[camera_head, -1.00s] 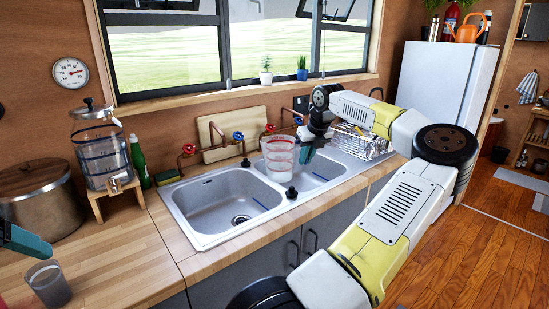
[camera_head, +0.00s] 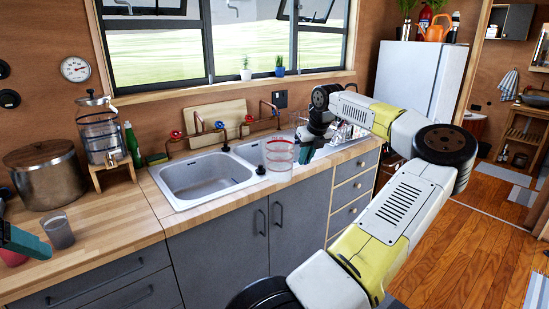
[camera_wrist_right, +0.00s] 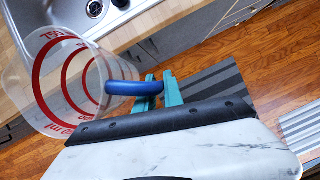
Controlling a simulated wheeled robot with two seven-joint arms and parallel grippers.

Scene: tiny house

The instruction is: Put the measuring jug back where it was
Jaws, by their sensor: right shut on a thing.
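The measuring jug (camera_head: 279,155) is clear with red markings and a blue handle. My right gripper (camera_head: 304,152) is shut on the blue handle, which shows clearly between its teal fingers (camera_wrist_right: 160,90) in the right wrist view. The jug (camera_wrist_right: 65,85) looks held in the air, near the counter's front edge by the sink (camera_head: 205,178); the wrist view shows counter edge and floor below. My left gripper (camera_head: 28,243) is partly in view at the left edge, close to a grey cup (camera_head: 58,231); its jaw opening is unclear.
A large pot (camera_head: 46,174), a drink dispenser (camera_head: 101,138) on a wooden stand and a green bottle (camera_head: 133,145) stand on the left counter. Bare wooden worktop (camera_head: 112,207) lies left of the sink. A fridge (camera_head: 425,85) stands right. Floor is open at right.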

